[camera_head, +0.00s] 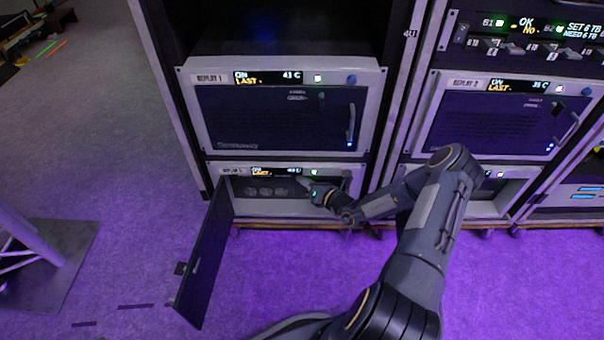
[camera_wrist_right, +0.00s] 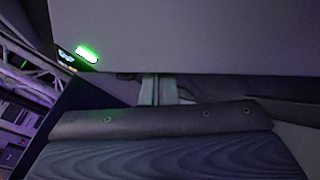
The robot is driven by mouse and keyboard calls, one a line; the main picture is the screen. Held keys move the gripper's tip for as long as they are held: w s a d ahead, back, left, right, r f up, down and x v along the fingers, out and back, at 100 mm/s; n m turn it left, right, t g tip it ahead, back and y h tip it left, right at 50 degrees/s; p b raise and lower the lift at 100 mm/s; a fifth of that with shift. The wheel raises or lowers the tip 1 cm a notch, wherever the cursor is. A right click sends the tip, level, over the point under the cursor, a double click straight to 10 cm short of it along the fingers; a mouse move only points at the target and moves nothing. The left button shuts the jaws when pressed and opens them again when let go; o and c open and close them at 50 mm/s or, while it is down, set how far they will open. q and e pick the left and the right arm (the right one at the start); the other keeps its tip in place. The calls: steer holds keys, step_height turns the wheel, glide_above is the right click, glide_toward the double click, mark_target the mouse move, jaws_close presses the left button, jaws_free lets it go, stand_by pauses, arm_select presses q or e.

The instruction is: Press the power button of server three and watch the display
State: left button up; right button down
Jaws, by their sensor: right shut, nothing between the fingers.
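The lower left unit (camera_head: 352,183), whose small label looks like REPLAY 3, has its dark front door (camera_head: 207,262) swung open to the left. Its display (camera_head: 275,171) is lit and reads ON and LAST, with a temperature too small to read surely. A green-lit button (camera_head: 314,172) sits right of the display; a green light (camera_wrist_right: 87,52) also shows in the wrist view. My right gripper (camera_head: 306,184) is shut and empty, just in front of this unit, below the display strip. Whether it touches the unit I cannot tell. My left gripper is not in view.
REPLAY 1 (camera_head: 205,132) sits above, its door shut, its display reading ON and 41 C. REPLAY 2 (camera_head: 432,128) stands in the rack to the right. The open door juts out over the floor.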

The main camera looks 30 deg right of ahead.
steer(key=shift+w+d+r, duration=0.4)
steer(key=shift+w, duration=0.25)
steer(key=shift+s+a+p, duration=0.2)
steer(key=shift+a+p, duration=0.05)
steer(key=shift+p, duration=0.2)
steer(key=s+a+p, duration=0.1)
steer(key=s+p, duration=0.1)
steer(key=s, duration=0.1)
steer(key=s+a+p, duration=0.1)
steer(key=shift+s+a+f, duration=0.3)
steer(key=shift+s+f, duration=0.05)
steer(key=shift+s, duration=0.05)
